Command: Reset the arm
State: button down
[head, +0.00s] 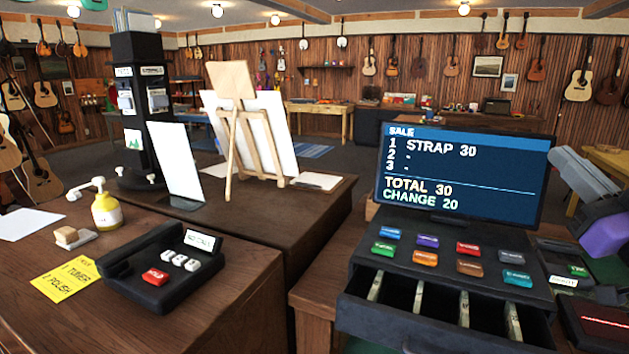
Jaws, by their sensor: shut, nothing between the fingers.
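My gripper (566,163) is at the right edge of the head view, beside the sale screen. Its pale grey fingers point up and left, and it appears shut and empty. A grey and purple part of my arm (606,232) shows behind it, cut off by the picture's edge. The gripper appears raised above the right part of the counter, apart from the things there.
The sale screen (462,176) stands behind the register keys (467,250); the cash drawer (420,335) below is open. An easel (232,130) stands behind.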

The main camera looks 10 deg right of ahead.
jog(key=s+a+f+m+g+h, duration=0.1)
jog(key=s+a+f+m+h, duration=0.25)
jog(key=f, duration=0.45)
jog(key=s+a+f+m+g+h, duration=0.1)
jog(key=s+a+f+m+h, duration=0.15)
jog(key=s+f, duration=0.35)
jog(key=s+a+f+m+g+h, duration=0.1)
jog(key=s+a+f+m+h, duration=0.2)
jog(key=f, duration=0.6)
jog(key=s+a+f+n+g+y, duration=0.2)
jog(key=s+a+f+y, duration=0.3)
jog(key=s+f, duration=0.3)
jog(key=s+a+f+n+g+y, duration=0.3)
jog(key=s+a+f, duration=0.5)
jog(key=s, duration=0.5)
jog(key=shift+s+f+n+y, duration=0.25)
jog(key=shift+n+y, duration=0.65)
jog(key=shift+n, duration=0.2)
